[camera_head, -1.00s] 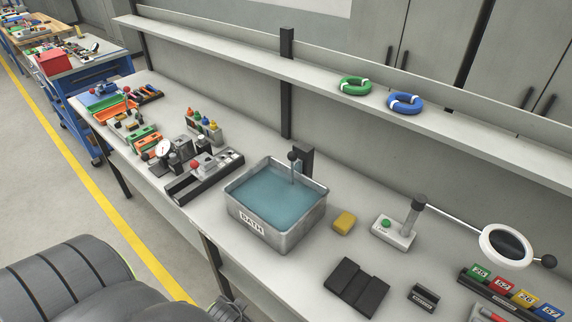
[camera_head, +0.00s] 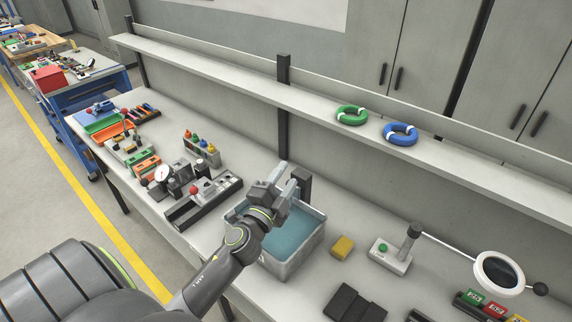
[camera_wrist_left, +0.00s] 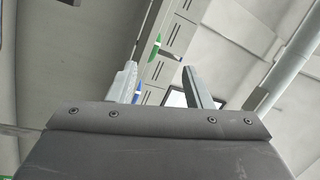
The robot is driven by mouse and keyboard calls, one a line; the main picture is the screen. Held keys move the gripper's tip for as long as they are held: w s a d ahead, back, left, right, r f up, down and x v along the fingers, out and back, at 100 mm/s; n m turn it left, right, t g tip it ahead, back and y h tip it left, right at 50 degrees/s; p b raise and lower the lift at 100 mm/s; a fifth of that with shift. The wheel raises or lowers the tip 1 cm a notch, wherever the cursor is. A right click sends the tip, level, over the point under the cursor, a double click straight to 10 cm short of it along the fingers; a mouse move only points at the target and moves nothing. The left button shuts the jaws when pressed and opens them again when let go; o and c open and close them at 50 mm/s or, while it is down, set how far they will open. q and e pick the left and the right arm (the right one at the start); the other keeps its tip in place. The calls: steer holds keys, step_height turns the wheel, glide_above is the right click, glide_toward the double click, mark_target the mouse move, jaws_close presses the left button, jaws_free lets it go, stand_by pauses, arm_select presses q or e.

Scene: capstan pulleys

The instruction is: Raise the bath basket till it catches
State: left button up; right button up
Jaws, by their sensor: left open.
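The metal bath (camera_head: 303,258) stands on the bench, filled with blue-green water (camera_head: 294,238). A dark upright post (camera_head: 305,187) stands at its back edge. The basket itself cannot be made out. The dark knob and thin rod over the bath are hidden now behind my left gripper (camera_head: 288,177). That gripper is above the bath's back left part, in front of the post, with its fingers apart. The left wrist view shows both fingers (camera_wrist_left: 158,76) spread, with nothing seen between them. My right gripper is not in view.
A yellow block (camera_head: 343,246) lies right of the bath, near a grey box with a green button (camera_head: 390,256) and a ring lamp (camera_head: 498,270). A black fixture with a red knob (camera_head: 203,201) sits left of it.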

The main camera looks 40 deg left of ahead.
arm_select(q)
steer(key=w+d+r+m+g+h, duration=0.1)
steer(key=w+d+m+g+h, duration=0.45)
steer(key=m, duration=0.55)
steer(key=w+d+m+g+h, duration=0.2)
steer(key=d+m+h, duration=0.4)
steer(key=m+h, duration=0.3)
steer(key=a+f+m+g+y, duration=0.1)
steer(key=a+f+g+y, duration=0.2)
steer(key=a+y, duration=0.1)
steer(key=w+a+f+m+g+y, duration=0.1)
steer(key=a+f+m+g+y, duration=0.1)
steer(key=a, duration=0.5)
steer(key=a+f+m+g+y+p, duration=0.1)
steer(key=a+f+g+y, duration=0.3)
steer(key=a+y, duration=0.1)
steer(key=shift+w+a+f+g+y, duration=0.15)
steer(key=shift+w+f+g+y, duration=0.1)
steer(key=shift+f+y, duration=0.2)
steer(key=b+x, duration=0.2)
steer(key=b, duration=0.1)
steer(key=shift+w+f, duration=0.1)
steer(key=shift+f, duration=0.1)
steer(key=shift+b+x, duration=0.75)
steer(key=shift+b, duration=0.1)
steer(key=shift+w, duration=0.1)
